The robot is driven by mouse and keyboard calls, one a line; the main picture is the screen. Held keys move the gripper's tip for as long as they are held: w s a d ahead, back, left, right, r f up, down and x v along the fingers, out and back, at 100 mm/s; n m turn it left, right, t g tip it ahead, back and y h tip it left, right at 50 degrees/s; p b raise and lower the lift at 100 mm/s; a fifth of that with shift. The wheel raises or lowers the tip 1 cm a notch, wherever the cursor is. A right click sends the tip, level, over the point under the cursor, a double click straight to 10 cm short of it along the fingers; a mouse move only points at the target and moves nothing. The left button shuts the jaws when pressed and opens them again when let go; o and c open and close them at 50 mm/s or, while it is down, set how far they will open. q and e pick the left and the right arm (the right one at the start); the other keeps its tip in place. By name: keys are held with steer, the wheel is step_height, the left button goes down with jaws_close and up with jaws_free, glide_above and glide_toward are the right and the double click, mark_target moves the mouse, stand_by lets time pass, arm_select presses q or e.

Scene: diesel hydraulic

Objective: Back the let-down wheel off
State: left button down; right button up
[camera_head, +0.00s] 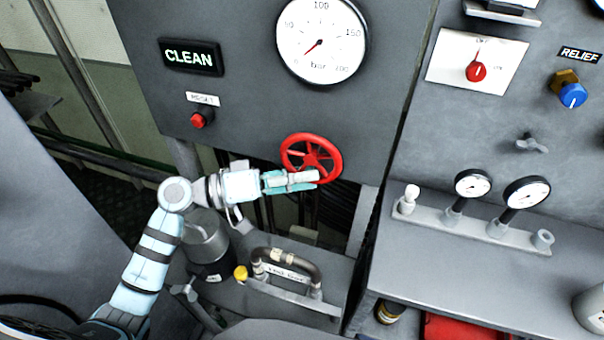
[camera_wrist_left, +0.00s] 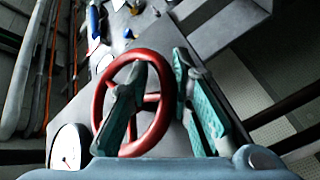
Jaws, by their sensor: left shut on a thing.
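The red let-down wheel (camera_head: 313,156) is mounted on the grey panel below the large bar gauge. It also shows in the left wrist view (camera_wrist_left: 101,103), with its rim and spokes clear. My left gripper (camera_head: 312,181) reaches in from the left and is shut on the lower part of the wheel's rim. In the left wrist view, one teal-padded finger lies across the wheel's opening and the other lies outside the rim. The fingers hide part of the wheel. My right gripper is in neither view.
The big gauge (camera_head: 322,40) has its red needle near the low end. A lit CLEAN sign (camera_head: 190,57) and a red reset button (camera_head: 198,120) are on the left. A bent handle (camera_head: 287,262) stands below my gripper. A blue relief knob (camera_head: 572,95) is at the right.

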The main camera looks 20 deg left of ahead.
arm_select(q)
steer(key=shift+r, duration=0.25)
steer(key=h+b, duration=0.1)
steer(key=b, duration=0.1)
steer(key=d+n+t+h+b, duration=0.1)
steer(key=b, duration=0.2)
steer(key=shift+w+f+b, duration=0.15)
steer(key=shift+f+b, duration=0.15)
steer(key=shift+f, duration=0.05)
steer(key=shift+r, duration=0.4)
steer(key=c, duration=1.7)
jaws_free()
steer(key=o, duration=0.3)
steer(key=shift+d, duration=0.15)
steer(key=shift+o, duration=0.8)
steer(key=shift+s+d, duration=0.15)
steer(key=shift+s, duration=0.1)
